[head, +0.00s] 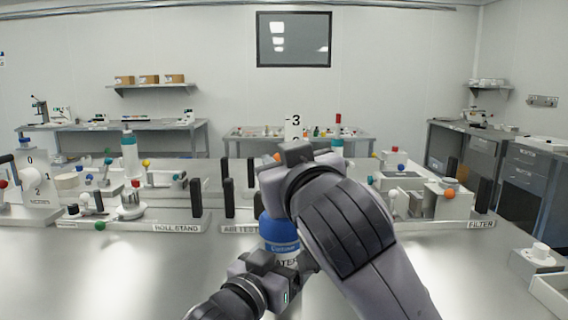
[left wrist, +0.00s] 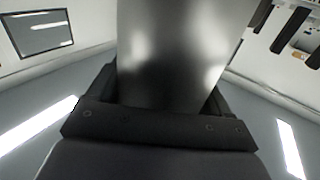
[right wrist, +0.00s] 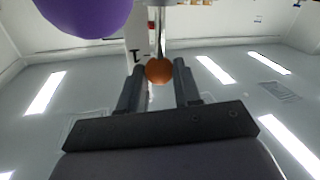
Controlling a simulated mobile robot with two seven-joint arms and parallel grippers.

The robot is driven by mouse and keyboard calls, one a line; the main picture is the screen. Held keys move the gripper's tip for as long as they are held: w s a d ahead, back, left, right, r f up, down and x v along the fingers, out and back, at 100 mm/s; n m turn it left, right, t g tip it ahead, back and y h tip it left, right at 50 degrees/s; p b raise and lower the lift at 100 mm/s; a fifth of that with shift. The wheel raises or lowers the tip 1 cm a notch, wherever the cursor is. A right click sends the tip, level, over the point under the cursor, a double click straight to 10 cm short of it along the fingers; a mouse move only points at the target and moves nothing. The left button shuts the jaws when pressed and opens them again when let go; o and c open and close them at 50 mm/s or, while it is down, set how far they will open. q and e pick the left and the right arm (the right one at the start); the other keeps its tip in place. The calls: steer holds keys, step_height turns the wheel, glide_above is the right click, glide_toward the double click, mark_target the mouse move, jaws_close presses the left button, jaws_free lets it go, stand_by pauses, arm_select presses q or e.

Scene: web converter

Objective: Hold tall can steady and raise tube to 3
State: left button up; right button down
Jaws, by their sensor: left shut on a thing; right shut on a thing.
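In the left wrist view the can (left wrist: 172,50) is a shiny grey cylinder between the fingers. My right gripper (head: 287,157) is above the can, shut on an orange ball knob (right wrist: 159,70) on a metal rod (right wrist: 161,30). A white scale plate marked 3 (head: 293,128) rises behind it. The tube itself is mostly hidden.
A purple round thing (right wrist: 85,12) is close at the upper left of the right wrist view. The roll stand (head: 132,205) is to the left and the filter unit (head: 450,203) to the right. The metal tabletop (head: 110,275) is clear at front left.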

arm_select(q)
steer(key=shift+f, duration=0.75)
arm_select(e)
step_height(320, 180, up, 11)
steer(key=shift+s, duration=0.2)
steer(key=shift+a+f, duration=0.1)
steer(key=c, duration=0.8)
jaws_free()
steer(key=shift+c, duration=0.2)
steer(key=shift+o, duration=0.3)
steer(key=shift+f, duration=0.1)
steer(key=v, duration=1.2)
arm_select(q)
steer(key=shift+r+p, duration=0.35)
steer(key=shift+p, duration=0.25)
arm_select(e)
steer(key=shift+r, duration=0.5)
